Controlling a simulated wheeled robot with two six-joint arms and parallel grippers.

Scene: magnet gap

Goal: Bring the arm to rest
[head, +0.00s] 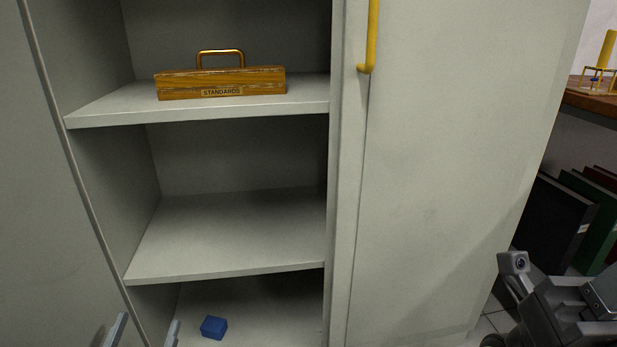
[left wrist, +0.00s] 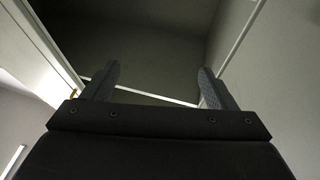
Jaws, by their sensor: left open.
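My left gripper (head: 145,331) shows at the bottom left of the head view, only by its two grey fingertips. They are spread apart in front of the open cabinet's lower part, left of a blue block (head: 214,327). In the left wrist view, the left gripper (left wrist: 156,84) is open with nothing between its fingers. The blue block lies on the cabinet's lowest visible level. Part of my right arm shows at the bottom right of the head view, and its fingers cannot be made out.
A wooden box (head: 220,84) with a brass handle stands on the upper shelf (head: 110,112). The middle shelf (head: 235,240) is empty. The closed right door (head: 440,170) has a yellow handle (head: 371,38). A wooden table (head: 592,101) and dark and green panels (head: 565,215) stand at the right.

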